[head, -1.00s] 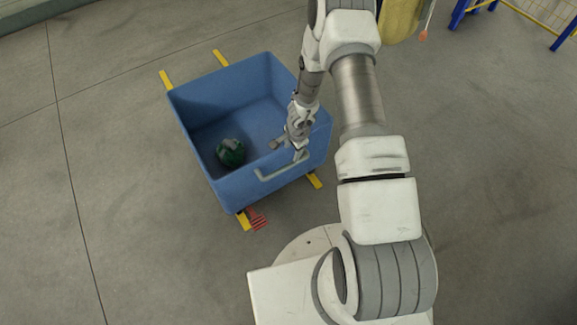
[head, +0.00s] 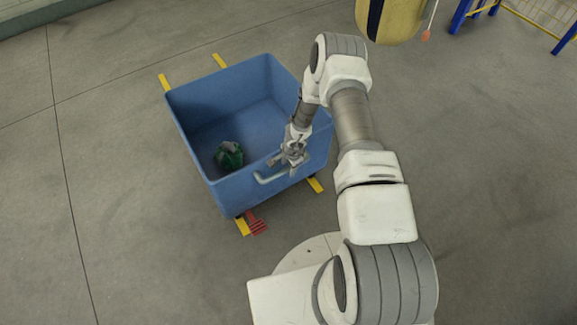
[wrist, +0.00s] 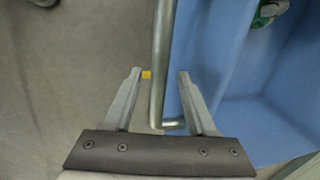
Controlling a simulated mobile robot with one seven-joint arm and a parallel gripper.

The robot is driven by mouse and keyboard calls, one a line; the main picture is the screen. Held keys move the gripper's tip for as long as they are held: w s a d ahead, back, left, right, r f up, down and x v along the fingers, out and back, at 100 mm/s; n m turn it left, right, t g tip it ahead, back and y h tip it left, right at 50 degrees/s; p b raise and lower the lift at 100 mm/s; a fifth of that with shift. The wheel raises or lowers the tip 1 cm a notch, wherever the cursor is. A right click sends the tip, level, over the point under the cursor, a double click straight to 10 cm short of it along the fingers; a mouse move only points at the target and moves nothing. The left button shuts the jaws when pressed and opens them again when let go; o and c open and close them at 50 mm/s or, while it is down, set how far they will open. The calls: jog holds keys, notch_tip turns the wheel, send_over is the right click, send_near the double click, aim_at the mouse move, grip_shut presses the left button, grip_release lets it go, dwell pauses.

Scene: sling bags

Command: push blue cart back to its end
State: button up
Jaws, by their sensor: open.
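The blue cart (head: 190,150) is an open-topped tub in the middle of the head view, with a pale metal handle (head: 270,177) on its near side. A dark green bundle (head: 229,155) lies inside it. My gripper (head: 283,160) is at the near wall, by the right part of the handle. In the wrist view, the open fingers of my gripper (wrist: 160,75) stand on either side of the handle bar (wrist: 158,60), with gaps to both. The blue cart wall (wrist: 215,40) lies to the right. I cannot tell how deep the bar sits between the fingers.
Yellow floor strips (head: 242,227) show at the cart's corners, with a red mark (head: 257,224) near the front left one. A yellow and black object (head: 392,18) and a blue-framed rack (head: 545,25) are at the top right. The floor to the left is clear.

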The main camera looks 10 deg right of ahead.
grip_shut()
dwell(1.3)
